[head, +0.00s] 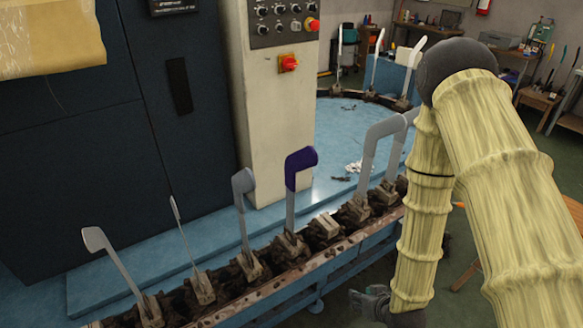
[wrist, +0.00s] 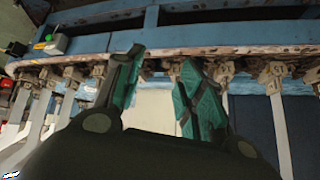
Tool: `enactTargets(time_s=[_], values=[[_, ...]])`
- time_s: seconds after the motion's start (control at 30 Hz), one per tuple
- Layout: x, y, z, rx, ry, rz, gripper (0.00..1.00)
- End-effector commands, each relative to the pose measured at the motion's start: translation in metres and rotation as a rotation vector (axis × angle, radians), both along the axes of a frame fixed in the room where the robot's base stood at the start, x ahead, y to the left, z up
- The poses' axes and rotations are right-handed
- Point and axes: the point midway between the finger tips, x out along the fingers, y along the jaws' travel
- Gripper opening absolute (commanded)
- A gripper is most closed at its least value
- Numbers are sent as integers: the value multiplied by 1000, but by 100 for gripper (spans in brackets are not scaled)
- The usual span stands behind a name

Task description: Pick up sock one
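A dark purple sock (head: 297,169) covers the upper part of an upright foot-shaped form in the middle of the head view. It is the only clearly coloured sock on the row, and I cannot make it out in the wrist view. My gripper (head: 368,303) is low at the bottom of the head view, on the near side of the machine, apart from the sock. In the wrist view, my gripper (wrist: 162,65) has its two green-padded fingers spread with nothing between them.
Several grey foot forms, including a leaning one (head: 112,260), stand on brown clamps along the blue machine's rail (head: 270,296). The nearest form to the right (head: 370,150) stands close to my arm. A cream control cabinet (head: 277,120) rises behind.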

Motion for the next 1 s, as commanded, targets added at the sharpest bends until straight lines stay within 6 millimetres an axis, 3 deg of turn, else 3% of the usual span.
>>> enactTargets(time_s=[0.03,0.2,0.3,0.4,0.5,0.7,1.0], values=[[32,10,27,22,-100,32,39],[114,47,126,109,-406,144,39],[145,67,185,160,-565,210,39],[163,83,235,202,-690,267,39],[173,95,272,234,-779,312,39],[182,107,304,263,-851,351,39],[213,131,306,264,-853,354,39]])
